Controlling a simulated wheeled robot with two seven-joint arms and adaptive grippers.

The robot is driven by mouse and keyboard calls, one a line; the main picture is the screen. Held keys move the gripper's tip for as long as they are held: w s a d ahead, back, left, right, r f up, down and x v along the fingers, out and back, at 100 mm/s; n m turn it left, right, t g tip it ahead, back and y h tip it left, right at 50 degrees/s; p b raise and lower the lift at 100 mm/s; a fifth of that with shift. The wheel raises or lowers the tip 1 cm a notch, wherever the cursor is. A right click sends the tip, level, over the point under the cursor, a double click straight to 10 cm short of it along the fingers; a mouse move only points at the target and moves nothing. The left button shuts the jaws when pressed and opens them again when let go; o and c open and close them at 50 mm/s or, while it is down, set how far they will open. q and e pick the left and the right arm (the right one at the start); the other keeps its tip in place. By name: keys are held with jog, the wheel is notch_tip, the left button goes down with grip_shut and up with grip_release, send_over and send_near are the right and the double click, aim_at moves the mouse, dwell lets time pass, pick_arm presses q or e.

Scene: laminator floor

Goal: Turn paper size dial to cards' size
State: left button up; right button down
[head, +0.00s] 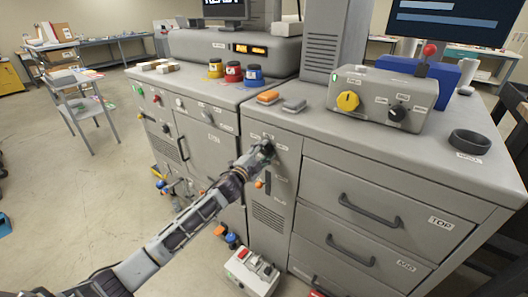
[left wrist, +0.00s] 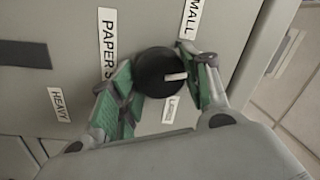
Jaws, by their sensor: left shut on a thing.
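The paper size dial (left wrist: 153,70) is a round black knob on the grey cabinet front in the left wrist view. Its white pointer mark (left wrist: 176,77) faces the right of that picture, between a label reading "...MALL" (left wrist: 190,18) and a smaller label (left wrist: 171,110) that is hard to read. A "PAPER S..." label (left wrist: 108,40) is beside it. My left gripper (head: 264,149) is at the upper cabinet front in the head view. Its green-padded fingers are shut on the dial from two sides. In the head view the gripper hides the dial. No cards are identifiable.
Three drawers (head: 378,206) are right of the dial's panel. A control box (head: 376,98) with yellow and black knobs and a dark ring (head: 470,141) stand on top. A small switch box (head: 249,272) is on the floor below. Floor at left (head: 70,190) is largely clear.

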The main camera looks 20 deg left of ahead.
pick_arm(q)
jog(key=shift+f+m, duration=0.15)
jog(key=shift+m, duration=1.45)
pick_arm(e)
jog(key=shift+s+a, duration=0.15)
jog(key=shift+a, duration=0.1)
pick_arm(q)
jog(key=o, duration=1)
pick_arm(e)
jog(key=shift+s, duration=0.1)
pick_arm(q)
jog(key=shift+s, duration=0.15)
jog(key=shift+v, duration=5.85)
